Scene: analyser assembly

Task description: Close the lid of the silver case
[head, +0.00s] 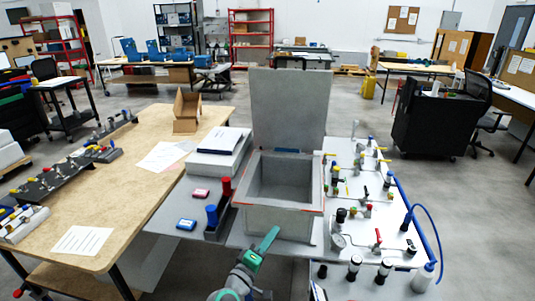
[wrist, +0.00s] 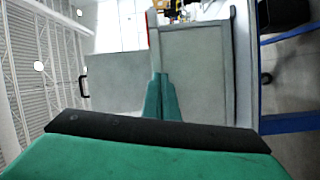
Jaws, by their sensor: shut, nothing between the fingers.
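The silver case (head: 264,222) stands open-topped at the middle of the head view, and its inside looks empty. Its lid (head: 288,105) stands upright at the far side, hinged at the back rim. In the sideways wrist view, a flat grey panel that looks like the lid (wrist: 117,80) is at left with a black handle (wrist: 82,86) on its edge. The case body (wrist: 205,75) is at right there. My gripper (head: 275,231) is in front of the case, low and near its front wall. Its green fingers (wrist: 161,76) are together and empty. I cannot tell whether they touch the case.
A white panel with valves and gauges (head: 368,200) lies close to the right of the case. A wooden table (head: 110,190) stands further left. Space above the case is clear.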

